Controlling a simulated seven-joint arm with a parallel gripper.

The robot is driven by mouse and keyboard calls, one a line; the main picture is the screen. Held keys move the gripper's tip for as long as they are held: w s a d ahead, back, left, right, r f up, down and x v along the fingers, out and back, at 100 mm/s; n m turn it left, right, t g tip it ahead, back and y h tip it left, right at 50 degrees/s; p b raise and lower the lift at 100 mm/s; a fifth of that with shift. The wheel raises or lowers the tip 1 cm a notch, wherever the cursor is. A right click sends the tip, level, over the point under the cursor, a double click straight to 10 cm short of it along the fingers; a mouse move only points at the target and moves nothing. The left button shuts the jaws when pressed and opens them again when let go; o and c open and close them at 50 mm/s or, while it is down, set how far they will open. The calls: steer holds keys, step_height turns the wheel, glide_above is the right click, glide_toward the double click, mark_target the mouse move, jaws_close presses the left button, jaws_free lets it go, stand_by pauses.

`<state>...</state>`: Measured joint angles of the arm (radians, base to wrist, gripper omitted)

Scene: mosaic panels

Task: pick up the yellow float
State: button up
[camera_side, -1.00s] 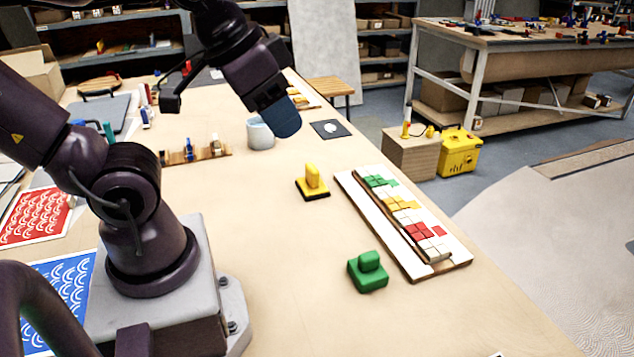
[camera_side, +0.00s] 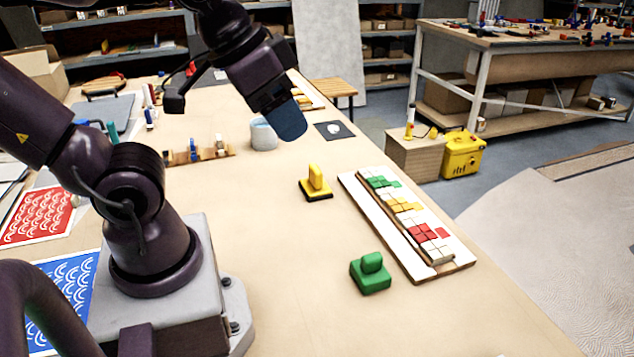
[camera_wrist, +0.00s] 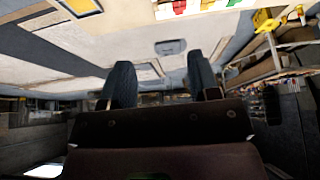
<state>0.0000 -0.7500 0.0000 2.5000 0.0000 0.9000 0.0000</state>
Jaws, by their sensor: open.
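The yellow float (camera_side: 315,184), a dark-based block with an upright yellow grip, stands on the wooden table left of the mosaic panel. My gripper (camera_side: 289,123) is in the air above and behind the float in the side view, apart from it. Its blue-grey fingers overlap one another there. In the wrist view my gripper (camera_wrist: 160,82) shows two fingers spread wide with nothing between them. I cannot make out the yellow float for sure in the wrist view.
A green float (camera_side: 370,273) stands nearer the camera. The white mosaic panel (camera_side: 397,245) with coloured tiles lies along the right table edge. A grey cup (camera_side: 263,136) and a small wooden rack (camera_side: 203,154) stand behind. The table around the yellow float is clear.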

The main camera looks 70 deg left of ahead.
steer(key=shift+f, duration=0.1)
steer(key=n+g+y, duration=0.5)
steer(key=n+g, duration=0.1)
steer(key=n, duration=1.2)
glide_toward(316, 167)
steer(key=shift+h, duration=0.3)
steer(key=x, duration=0.4)
steer(key=shift+s+a+f, duration=0.25)
steer(key=shift+a, duration=0.2)
steer(key=shift+x, duration=2.85)
steer(key=shift+w+d, duration=0.1)
steer(key=shift+w, duration=0.1)
jaws_close()
